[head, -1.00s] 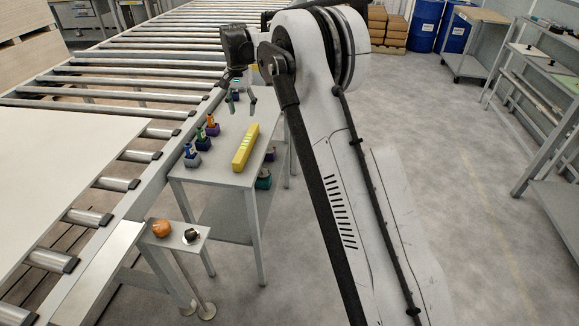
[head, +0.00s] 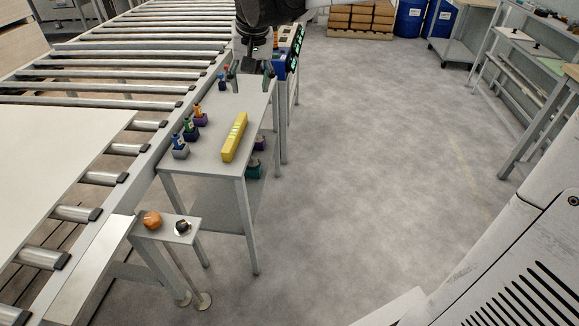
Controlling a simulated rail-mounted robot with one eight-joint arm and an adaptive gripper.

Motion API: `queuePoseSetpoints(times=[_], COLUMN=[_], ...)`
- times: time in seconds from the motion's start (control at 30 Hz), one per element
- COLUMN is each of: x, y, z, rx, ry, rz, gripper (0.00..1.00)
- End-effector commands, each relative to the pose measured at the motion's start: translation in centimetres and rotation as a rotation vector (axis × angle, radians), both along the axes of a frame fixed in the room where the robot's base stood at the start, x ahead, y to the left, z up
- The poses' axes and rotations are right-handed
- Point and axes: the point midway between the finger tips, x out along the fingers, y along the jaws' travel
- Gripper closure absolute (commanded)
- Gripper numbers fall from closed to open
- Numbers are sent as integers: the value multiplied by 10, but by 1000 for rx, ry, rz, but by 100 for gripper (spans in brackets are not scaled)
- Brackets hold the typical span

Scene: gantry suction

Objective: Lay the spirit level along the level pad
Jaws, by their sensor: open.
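The yellow spirit level (head: 235,137) lies flat on a narrow grey side table (head: 206,160), near its right edge and pointing away from me. My gripper (head: 250,76) is open and empty. It hangs over the far end of that table, beyond the level and apart from it, partly lost against dark things behind. I cannot make out a surface that is clearly the level pad.
Small coloured bottles in holders (head: 190,129) line the table's left side. A roller conveyor (head: 125,85) runs along the left. A low stand (head: 166,231) holds an orange round thing (head: 152,220) and a dark one (head: 183,227). The floor to the right is clear.

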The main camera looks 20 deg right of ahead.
Motion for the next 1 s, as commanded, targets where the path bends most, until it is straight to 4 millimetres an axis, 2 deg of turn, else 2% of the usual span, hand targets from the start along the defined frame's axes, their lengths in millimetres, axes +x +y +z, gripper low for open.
queuePoseSetpoints(times=[0.03, 0.27, 0.47, 0.6, 0.8, 0.97, 1.0], x=[-18, -89, -148, -187, -230, -247, -249], y=[0, -1, -1, -1, -2, -2, -2], z=[1, -3, -20, -38, -66, -80, -82], rx=[-5, -29, -55, -74, -100, -113, -115], ry=[-14, -85, -147, -190, -243, -266, -269], rz=[12, 71, 121, 156, 196, 214, 217], gripper=[55, 55, 55, 55, 55, 55, 52])
